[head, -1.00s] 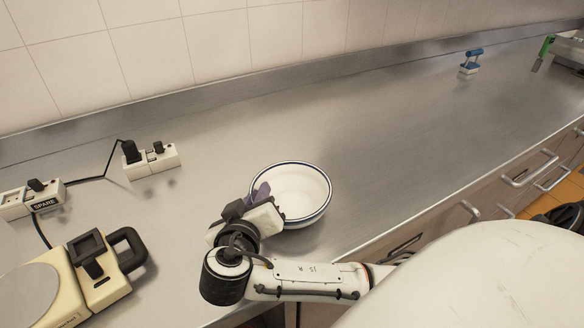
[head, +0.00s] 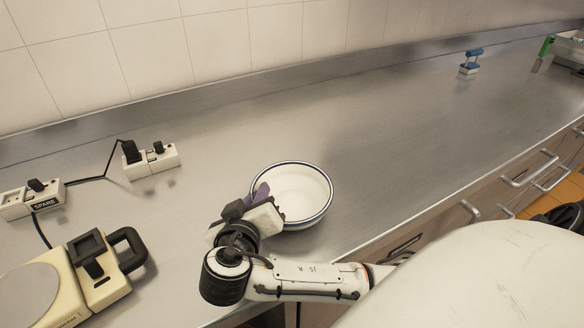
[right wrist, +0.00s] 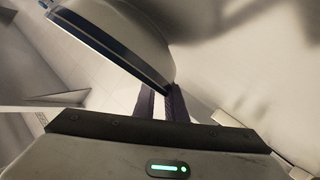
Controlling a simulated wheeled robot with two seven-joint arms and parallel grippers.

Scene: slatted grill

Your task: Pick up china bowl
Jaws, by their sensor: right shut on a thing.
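The china bowl (head: 300,186) is white with a dark blue line around its rim. It stands upright on the steel counter, in the middle of the head view. My right gripper (head: 265,193) is at the bowl's left edge, its purple fingers shut on the rim. In the right wrist view the bowl's rim (right wrist: 118,58) runs down to the fingers (right wrist: 163,103). The part of the bowl behind the gripper is hidden. My left gripper is not in view.
A waffle-iron-like appliance (head: 112,276) with a black handle is at the lower left. Socket boxes (head: 152,161) with a black cable lie behind it. A blue-handled item (head: 470,62) stands far right. The counter (head: 380,130) right of the bowl is clear.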

